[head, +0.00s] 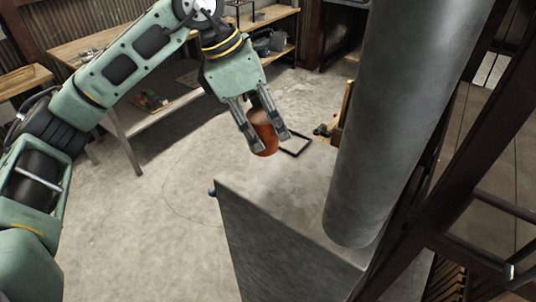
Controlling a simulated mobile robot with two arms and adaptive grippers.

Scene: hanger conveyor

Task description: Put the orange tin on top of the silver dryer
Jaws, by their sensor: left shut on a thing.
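The orange tin (263,137) is in the head view, held between the fingers of my left gripper (262,132). The gripper points down and is shut on the tin. The tin appears just over or beside the far left corner of the silver dryer (285,205). I cannot tell whether the tin touches the top. The dryer is a grey metal box with a flat top. My right gripper is not in view.
A thick grey cylinder (400,110) rises at the right of the dryer's top. Wooden benches (120,45) with items stand at the back left. Dark beams (450,200) stand at the right. The dryer's left top is clear, and open concrete floor lies to its left.

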